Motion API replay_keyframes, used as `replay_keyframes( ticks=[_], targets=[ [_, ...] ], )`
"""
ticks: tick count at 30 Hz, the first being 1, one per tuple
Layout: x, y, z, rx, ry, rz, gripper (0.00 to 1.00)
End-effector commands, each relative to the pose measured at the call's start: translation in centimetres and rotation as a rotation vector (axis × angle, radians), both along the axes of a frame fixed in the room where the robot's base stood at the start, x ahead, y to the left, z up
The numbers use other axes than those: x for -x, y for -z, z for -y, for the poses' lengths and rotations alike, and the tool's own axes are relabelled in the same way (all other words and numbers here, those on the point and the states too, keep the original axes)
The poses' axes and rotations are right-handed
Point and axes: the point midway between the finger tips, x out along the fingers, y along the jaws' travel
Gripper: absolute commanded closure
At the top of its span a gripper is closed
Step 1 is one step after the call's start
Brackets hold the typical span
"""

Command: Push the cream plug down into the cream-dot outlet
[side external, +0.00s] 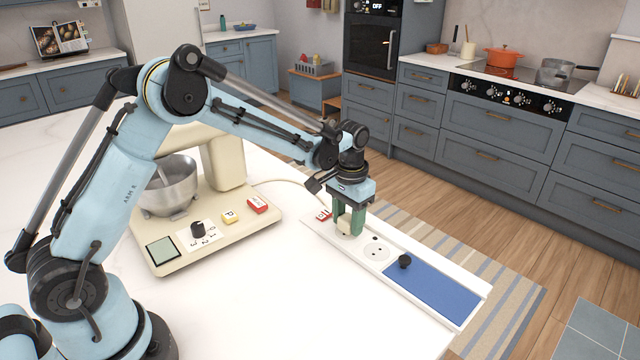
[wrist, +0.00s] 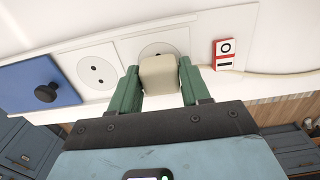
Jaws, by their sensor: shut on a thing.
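The cream plug (wrist: 159,80) is a small rounded block held between the two green fingers of my gripper (wrist: 160,88). In the side view my gripper (side external: 349,222) points down over the outlet strip, with the plug (side external: 344,228) low between the fingers. Directly behind the plug in the wrist view is a round outlet (wrist: 154,49), mostly covered by it. Its dot cannot be made out. I cannot tell whether the plug is touching the outlet or how deep its pins sit. A second round outlet (side external: 376,251) with a black dot is open and empty beside it.
A red-and-white switch (wrist: 226,52) sits beside the covered outlet. On the other side are a blue panel (side external: 436,287) and black knob (side external: 405,261). A cream cord (wrist: 265,74) runs along the strip. A cream mixer (side external: 222,152) with a steel bowl stands left on the white counter.

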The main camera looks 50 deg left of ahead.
Motion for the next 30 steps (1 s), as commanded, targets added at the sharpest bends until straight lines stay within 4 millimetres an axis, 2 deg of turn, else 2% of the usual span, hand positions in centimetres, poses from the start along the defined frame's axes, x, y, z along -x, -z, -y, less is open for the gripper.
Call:
replay_keyframes(
  ticks=[11,12,18,26,30],
  targets=[
    [0.01,0.70,0.00,0.000,0.000,0.000,0.80],
    [0.01,0.74,0.00,0.000,0.000,0.000,0.52],
    [0.01,0.71,0.00,0.000,0.000,0.000,0.24],
    [0.01,0.66,0.00,0.000,0.000,0.000,0.24],
    [-0.01,-0.19,0.00,0.000,0.000,0.000,0.24]
  ],
)
